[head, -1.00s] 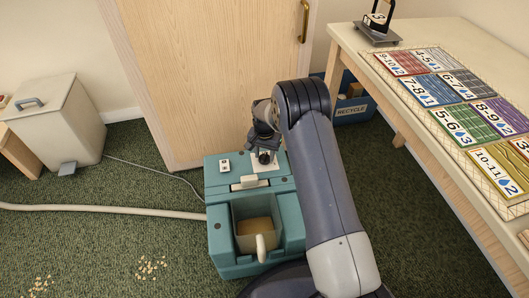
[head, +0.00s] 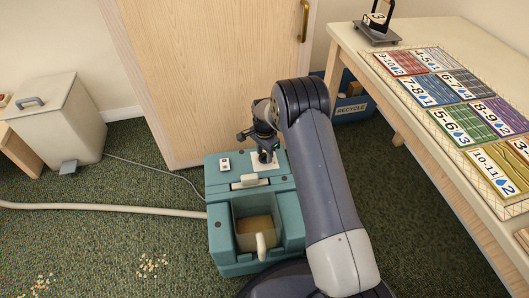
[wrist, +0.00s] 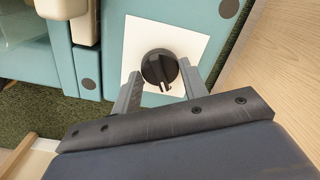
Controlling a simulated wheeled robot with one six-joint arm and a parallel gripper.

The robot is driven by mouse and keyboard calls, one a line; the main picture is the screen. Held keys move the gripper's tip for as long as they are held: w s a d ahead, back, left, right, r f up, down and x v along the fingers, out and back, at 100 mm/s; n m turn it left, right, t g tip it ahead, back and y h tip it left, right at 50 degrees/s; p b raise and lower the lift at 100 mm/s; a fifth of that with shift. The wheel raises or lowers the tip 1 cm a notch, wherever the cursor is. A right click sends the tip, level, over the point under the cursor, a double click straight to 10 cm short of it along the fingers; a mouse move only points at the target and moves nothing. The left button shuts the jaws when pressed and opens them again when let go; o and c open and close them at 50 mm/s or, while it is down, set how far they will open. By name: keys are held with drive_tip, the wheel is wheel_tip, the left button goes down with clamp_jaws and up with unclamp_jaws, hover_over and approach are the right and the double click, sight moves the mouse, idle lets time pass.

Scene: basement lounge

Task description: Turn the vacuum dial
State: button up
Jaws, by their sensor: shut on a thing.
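The vacuum (head: 285,207) is a teal box on the carpet in front of the wooden door. Its dial (wrist: 158,66) is a round black knob on a white square plate (wrist: 190,44), with a pale pointer mark toward the bottom of the wrist view. My gripper (wrist: 160,70) has one grey finger on each side of the dial and is shut on it. In the head view my gripper (head: 264,150) is over the white plate at the vacuum's back right. There the dial is mostly hidden by the gripper.
A clear bin with a handle (head: 262,245) sits in the vacuum's front. A pale hose (head: 120,209) and a thin cord run left. The wooden door (head: 215,80) is close behind. A table (head: 345,50) and blue recycle box (head: 350,108) stand right.

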sight(264, 154)
idle(0.3)
drive_tip(key=o, duration=1)
drive_tip(key=shift+c, duration=0.2)
wheel_tip(264, 154, up, 11)
drive_tip(key=p, duration=0.3)
drive_tip(key=shift+f, duration=0.2)
wheel_tip(264, 154, down, 11)
drive_tip(key=b, duration=0.3)
drive_tip(key=shift+r, duration=0.2)
drive_tip(key=shift+r, duration=0.1)
